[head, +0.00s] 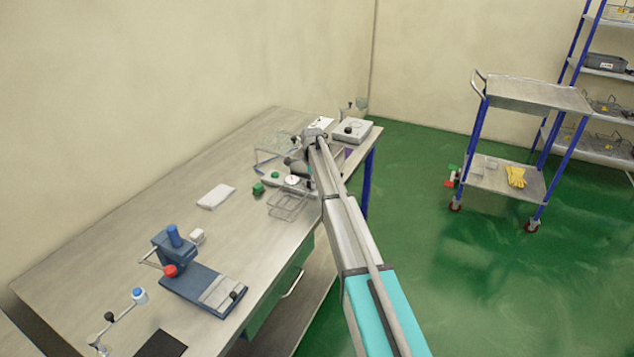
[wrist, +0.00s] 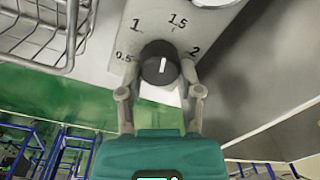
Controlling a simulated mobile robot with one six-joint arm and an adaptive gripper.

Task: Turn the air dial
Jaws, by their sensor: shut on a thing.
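The air dial (wrist: 152,76) is a dark round knob with a white pointer line, on a pale panel (wrist: 215,42) marked 0.5, 1, 1.5 and 2. In the wrist view the line stands nearly upright, between the marks 1 and 1.5. My gripper (wrist: 160,62) is shut on the dial, one finger at its left side and one at its right. In the head view my gripper (head: 303,160) is over the far part of the workbench (head: 130,247), and my arm hides the dial there.
A wire basket (head: 288,206) lies close to the gripper; it also shows in the wrist view (wrist: 42,32). A white box with a black knob (head: 352,131) stands beyond. A blue press (head: 200,285) stands nearer. A trolley (head: 535,97) stands apart on the green floor.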

